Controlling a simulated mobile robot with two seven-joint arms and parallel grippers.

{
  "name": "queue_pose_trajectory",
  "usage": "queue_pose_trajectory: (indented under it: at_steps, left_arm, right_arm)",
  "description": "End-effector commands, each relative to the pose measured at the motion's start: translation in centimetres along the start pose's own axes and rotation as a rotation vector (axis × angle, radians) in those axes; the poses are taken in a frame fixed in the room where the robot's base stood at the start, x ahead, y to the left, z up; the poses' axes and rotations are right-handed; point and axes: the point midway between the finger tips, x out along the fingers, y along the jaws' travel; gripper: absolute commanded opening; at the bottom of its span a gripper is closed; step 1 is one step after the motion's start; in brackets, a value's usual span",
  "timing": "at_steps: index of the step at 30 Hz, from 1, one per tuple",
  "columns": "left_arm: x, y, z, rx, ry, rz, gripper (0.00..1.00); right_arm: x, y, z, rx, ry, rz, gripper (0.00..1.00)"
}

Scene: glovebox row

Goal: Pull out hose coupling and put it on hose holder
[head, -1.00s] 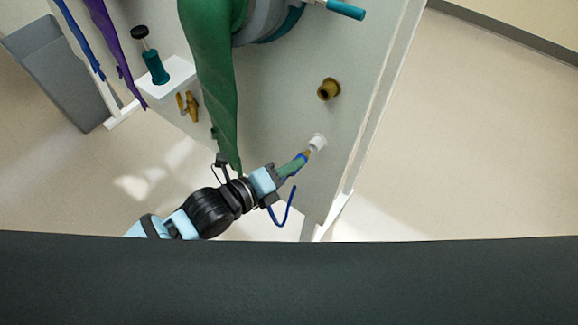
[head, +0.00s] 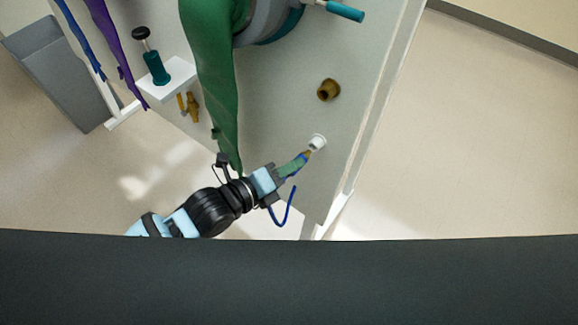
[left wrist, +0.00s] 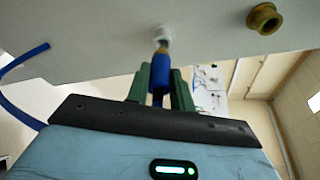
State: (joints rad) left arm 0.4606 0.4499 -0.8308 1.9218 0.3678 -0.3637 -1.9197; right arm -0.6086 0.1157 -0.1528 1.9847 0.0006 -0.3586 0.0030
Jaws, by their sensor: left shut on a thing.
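The hose coupling (left wrist: 160,70) is blue with a brass tip, and a blue hose (head: 284,212) hangs in a loop beside it. My left gripper (head: 295,166) has its green fingers shut on the coupling. It also shows in the left wrist view (left wrist: 161,84), with the coupling between the fingers. The brass tip points at the white round socket (head: 317,142) low on the pale panel. The tip is at the socket's mouth; I cannot tell whether its end is still inside. I cannot identify the hose holder for certain. My right gripper is not in view.
A brass fitting (head: 328,89) sticks out of the panel (head: 275,110) above the socket. A white bracket (head: 168,80) with brass parts stands farther left. Open floor lies right of the panel.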

Motion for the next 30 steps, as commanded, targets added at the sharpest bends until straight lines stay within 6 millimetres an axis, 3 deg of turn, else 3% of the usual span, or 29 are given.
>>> queue_pose_trajectory:
  at_steps: [30]
  left_arm:
    - [1.9,0.0,0.5,0.0,0.0,-0.001,0.0]
  right_arm:
    - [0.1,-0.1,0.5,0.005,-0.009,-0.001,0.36]
